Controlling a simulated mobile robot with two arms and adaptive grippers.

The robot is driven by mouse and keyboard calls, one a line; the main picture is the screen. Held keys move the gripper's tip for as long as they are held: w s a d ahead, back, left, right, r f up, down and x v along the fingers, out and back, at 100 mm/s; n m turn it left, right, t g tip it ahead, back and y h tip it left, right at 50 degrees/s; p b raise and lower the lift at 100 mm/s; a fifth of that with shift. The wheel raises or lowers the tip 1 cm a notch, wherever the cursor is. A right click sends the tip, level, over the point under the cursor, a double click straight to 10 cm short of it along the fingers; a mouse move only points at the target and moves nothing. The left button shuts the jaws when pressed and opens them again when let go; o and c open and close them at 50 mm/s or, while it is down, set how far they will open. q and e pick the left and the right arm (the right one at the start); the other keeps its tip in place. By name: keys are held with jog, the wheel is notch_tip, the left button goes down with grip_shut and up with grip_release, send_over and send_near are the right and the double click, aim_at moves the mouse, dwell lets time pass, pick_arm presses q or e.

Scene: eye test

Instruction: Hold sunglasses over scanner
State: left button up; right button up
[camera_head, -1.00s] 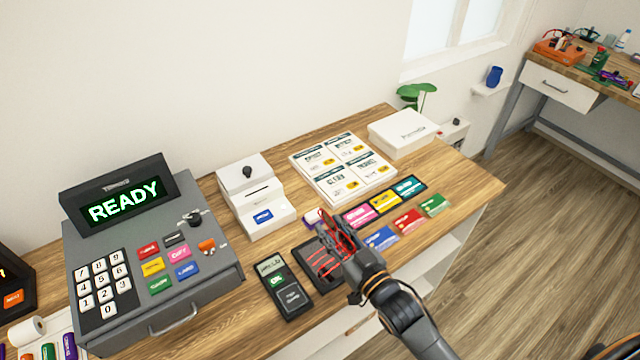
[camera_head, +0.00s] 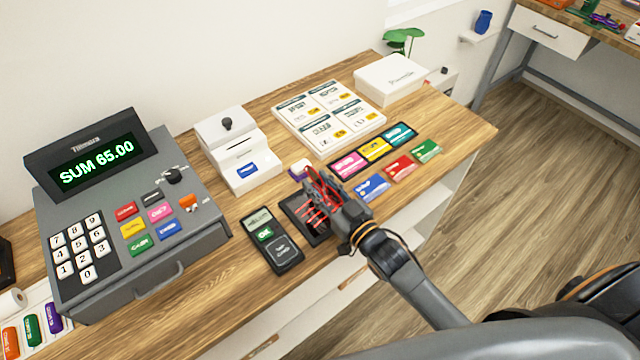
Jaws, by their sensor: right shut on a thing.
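My right gripper (camera_head: 328,192) is shut on the red sunglasses (camera_head: 318,185) and holds them at the far right part of the scanner. The fingers hide much of the sunglasses. The scanner (camera_head: 299,219) is a flat black pad with red lines, lying on the wooden counter. The gripper and sunglasses cover its right part from this view; the gap between sunglasses and pad is hard to judge. My left gripper is not in view.
A grey cash register (camera_head: 125,220) at left shows "SUM 65.00". A card terminal (camera_head: 271,240) lies just left of the scanner. A white printer (camera_head: 238,150), a price board (camera_head: 328,115) and coloured cards (camera_head: 398,168) stand or lie around. The counter (camera_head: 455,125) is clear at right.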

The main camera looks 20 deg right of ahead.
jog(key=shift+f, duration=0.25)
notch_tip(320, 180, up, 5)
jog(key=p, duration=0.5)
jog(key=shift+r, duration=0.15)
jog(key=s+a+r+p, duration=0.1)
jog(key=s+a+p, duration=0.1)
jog(key=s, duration=0.5)
jog(key=s+a+r+p, duration=0.1)
jog(key=s+a, duration=0.1)
jog(key=s, duration=0.5)
jog(key=shift+s+r+p, duration=0.25)
jog(key=shift+r+p, duration=0.1)
jog(key=shift+r, duration=0.05)
jog(key=shift+f, duration=0.1)
